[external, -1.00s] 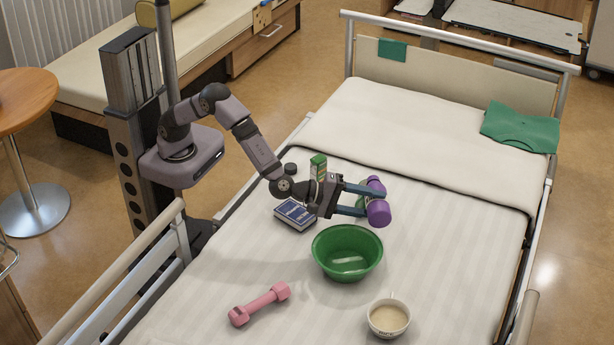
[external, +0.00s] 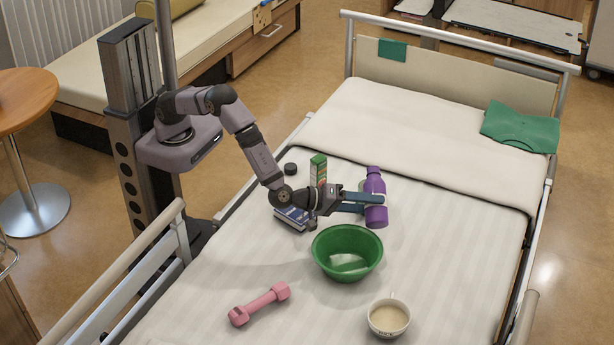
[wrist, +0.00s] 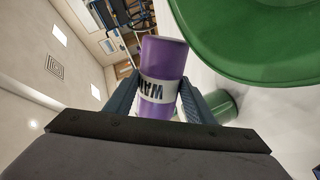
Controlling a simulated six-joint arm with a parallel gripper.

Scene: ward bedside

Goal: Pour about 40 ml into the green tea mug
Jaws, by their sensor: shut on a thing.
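My gripper (external: 364,198) is shut on a purple bottle (external: 373,184) with a white label. In the wrist view, the purple bottle (wrist: 163,60) sits between my gripper's fingers (wrist: 155,95). A green cylinder (wrist: 222,104), perhaps the green tea mug, shows beside the right finger, partly hidden by it. In the external view this cylinder is mostly hidden behind my gripper and the bottle. Its inside is not visible.
A green bowl (external: 335,272) stands in front of my gripper. A white mug (external: 388,330) with beige liquid, a pink dumbbell (external: 259,304), a blue box (external: 290,217), a green-and-white carton (external: 318,172) and a dark round lid (external: 290,169) are on the bed.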

